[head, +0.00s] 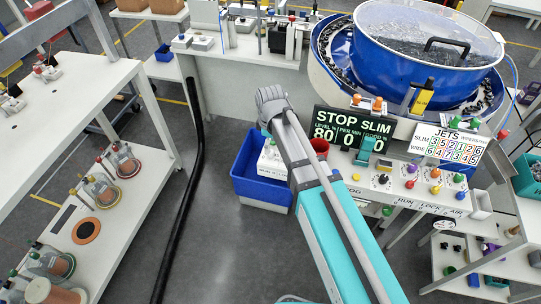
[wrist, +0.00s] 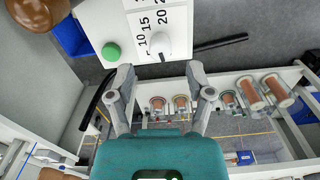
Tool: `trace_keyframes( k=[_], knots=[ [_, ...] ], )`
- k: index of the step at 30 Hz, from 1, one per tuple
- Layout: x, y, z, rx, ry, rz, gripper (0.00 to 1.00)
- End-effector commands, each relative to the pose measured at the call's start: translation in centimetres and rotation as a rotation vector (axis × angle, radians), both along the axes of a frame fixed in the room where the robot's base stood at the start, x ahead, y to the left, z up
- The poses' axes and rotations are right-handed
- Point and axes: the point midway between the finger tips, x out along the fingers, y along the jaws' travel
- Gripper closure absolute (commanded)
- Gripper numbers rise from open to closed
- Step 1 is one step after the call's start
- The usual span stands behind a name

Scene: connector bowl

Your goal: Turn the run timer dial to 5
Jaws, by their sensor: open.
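A white panel (wrist: 140,20) with printed numbers 10, 15 and 20 fills the top of the wrist view. A pale round dial knob (wrist: 158,45) sits beside the numbers, and a green button (wrist: 110,52) is to its left.
A blue bin (head: 252,180) stands left of my arm. A blue feeder bowl (head: 405,75), a black display (head: 352,132) and a panel of coloured knobs (head: 408,182) are to the right. Spools (head: 107,192) stand on the left shelf.

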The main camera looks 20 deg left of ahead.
Motion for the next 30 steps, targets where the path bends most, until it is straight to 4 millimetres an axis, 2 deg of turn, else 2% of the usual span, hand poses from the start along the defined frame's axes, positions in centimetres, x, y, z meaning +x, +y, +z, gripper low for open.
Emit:
trace_keyframes(
  k=[3,15,30],
  knots=[
    [0.0,0.0,-1.4,0.000,0.000,0.000,0.33],
    [0.0,0.0,-4.0,0.000,0.000,0.000,0.33],
    [0.0,0.0,-4.4,0.000,0.000,0.000,0.33]
  ],
)
